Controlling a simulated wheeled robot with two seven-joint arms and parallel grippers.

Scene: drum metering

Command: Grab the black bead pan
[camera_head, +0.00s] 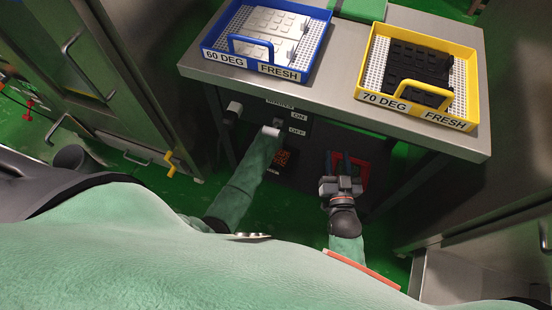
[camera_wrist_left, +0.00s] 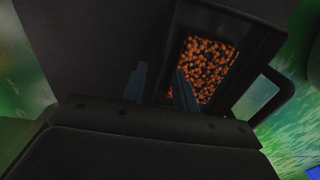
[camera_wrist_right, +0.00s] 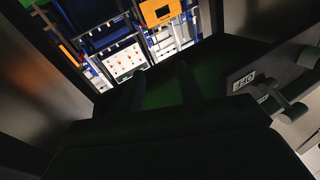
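The black bead pan (camera_wrist_left: 258,50) shows in the left wrist view, with a pile of orange-brown beads (camera_wrist_left: 210,65) inside. A dark loop like a handle (camera_wrist_left: 285,97) stands at its right. My left gripper (camera_wrist_left: 160,88) is open; its fingers are apart, one in front of the beads and one left of the pan's inner edge.
A steel table (camera_head: 335,99) stands above, bearing a blue tray (camera_head: 207,52) marked 60 DEG FRESH and a yellow tray (camera_head: 472,75) marked 70 DEG FRESH. An ON/OFF panel (camera_head: 290,122) sits under its edge. Dark cabinets flank both sides.

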